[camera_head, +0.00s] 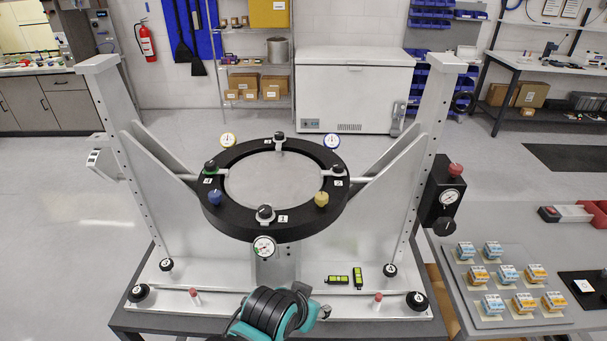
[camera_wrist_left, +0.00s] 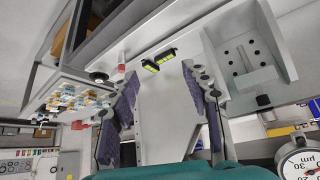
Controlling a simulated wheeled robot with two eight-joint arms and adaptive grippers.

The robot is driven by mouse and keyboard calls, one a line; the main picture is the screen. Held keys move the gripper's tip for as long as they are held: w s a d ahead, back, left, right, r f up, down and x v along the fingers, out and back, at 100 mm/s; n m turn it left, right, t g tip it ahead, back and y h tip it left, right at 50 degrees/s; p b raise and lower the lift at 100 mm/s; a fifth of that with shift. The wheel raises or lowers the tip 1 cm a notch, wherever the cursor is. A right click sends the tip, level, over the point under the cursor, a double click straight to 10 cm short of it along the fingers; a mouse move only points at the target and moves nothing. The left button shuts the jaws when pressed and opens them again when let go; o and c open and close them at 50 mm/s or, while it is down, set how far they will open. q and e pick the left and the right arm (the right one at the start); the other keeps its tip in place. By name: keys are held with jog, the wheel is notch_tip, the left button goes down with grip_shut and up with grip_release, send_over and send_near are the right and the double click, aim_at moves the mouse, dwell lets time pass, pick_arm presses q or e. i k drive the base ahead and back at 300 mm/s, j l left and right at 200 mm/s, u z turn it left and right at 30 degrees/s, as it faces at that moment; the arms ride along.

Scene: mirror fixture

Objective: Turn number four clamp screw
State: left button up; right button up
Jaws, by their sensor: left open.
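The fixture's black ring (camera_head: 240,221) stands level between two grey uprights, around a pale round mirror plate (camera_head: 275,180). The number four label (camera_head: 207,181) is on the ring's left side. Other black clamp knobs stand at label 1 (camera_head: 265,212), label 2 (camera_head: 338,169) and label 3 (camera_head: 279,138). My left gripper (camera_wrist_left: 160,72) is open and empty in the left wrist view, with the grey base beyond its fingers. The left wrist view does not show clamp four. My right gripper is not in view.
A blue knob (camera_head: 215,198), a yellow knob (camera_head: 321,200) and dial gauges (camera_head: 264,246) crowd the ring. Yellow-green levels (camera_head: 357,278) lie on the base, also in the left wrist view (camera_wrist_left: 158,59). A side table at right holds a tray of small blocks (camera_head: 483,322).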

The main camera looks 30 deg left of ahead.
aim_at(211, 168)
jog(key=u, duration=1.6)
